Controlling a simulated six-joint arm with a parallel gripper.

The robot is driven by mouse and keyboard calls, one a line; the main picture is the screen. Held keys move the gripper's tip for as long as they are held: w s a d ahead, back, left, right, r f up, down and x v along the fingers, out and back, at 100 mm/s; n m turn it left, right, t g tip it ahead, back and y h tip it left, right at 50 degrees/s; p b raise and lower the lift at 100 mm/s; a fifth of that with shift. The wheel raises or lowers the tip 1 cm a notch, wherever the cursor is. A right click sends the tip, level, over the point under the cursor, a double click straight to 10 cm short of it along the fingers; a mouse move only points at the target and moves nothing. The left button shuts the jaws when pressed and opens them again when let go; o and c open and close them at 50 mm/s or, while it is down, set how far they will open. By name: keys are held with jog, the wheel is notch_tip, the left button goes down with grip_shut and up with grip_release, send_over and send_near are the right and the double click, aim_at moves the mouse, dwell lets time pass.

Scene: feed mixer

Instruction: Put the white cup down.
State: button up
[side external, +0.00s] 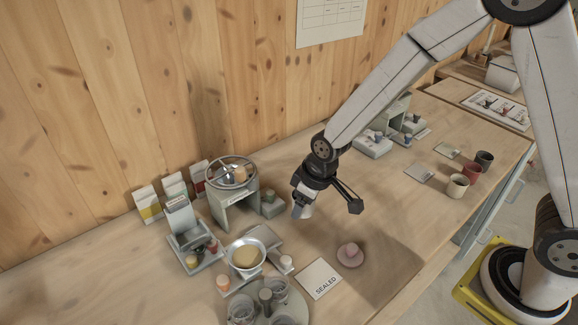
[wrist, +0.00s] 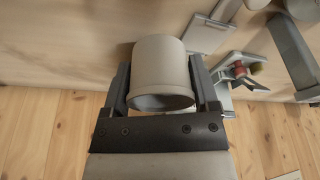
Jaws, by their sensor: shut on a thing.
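The white cup (wrist: 160,65) is between the two fingers of my gripper (wrist: 159,78) in the wrist view, its dark opening towards the gripper's palm. My gripper is shut on it. In the side external view, my gripper (side external: 312,190) is above the middle of the wooden table (side external: 400,235). A small pale part of the cup (side external: 302,209) shows at its jaws there, tilted and clear of the tabletop. The rest of the cup is hidden by the gripper.
A card marked SEALED (side external: 320,279) and a pink round dish (side external: 351,255) with a small piece on it lie below. A metal bowl (side external: 246,256) and a wheeled press (side external: 233,205) stand left. Bare table lies between.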

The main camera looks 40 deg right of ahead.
jog(key=shift+f, duration=0.15)
send_over(299, 233)
jog(key=shift+s+d+f, duration=0.1)
jog(key=shift+s+f, duration=0.1)
jog(key=shift+f, duration=0.85)
jog(key=shift+s+d+f, duration=0.1)
jog(key=shift+s+f, duration=0.1)
jog(key=shift+f, duration=0.85)
jog(key=shift+f, duration=1.75)
jog(key=shift+f, duration=0.15)
jog(key=o, duration=1.1)
jog(key=v, duration=1.2)
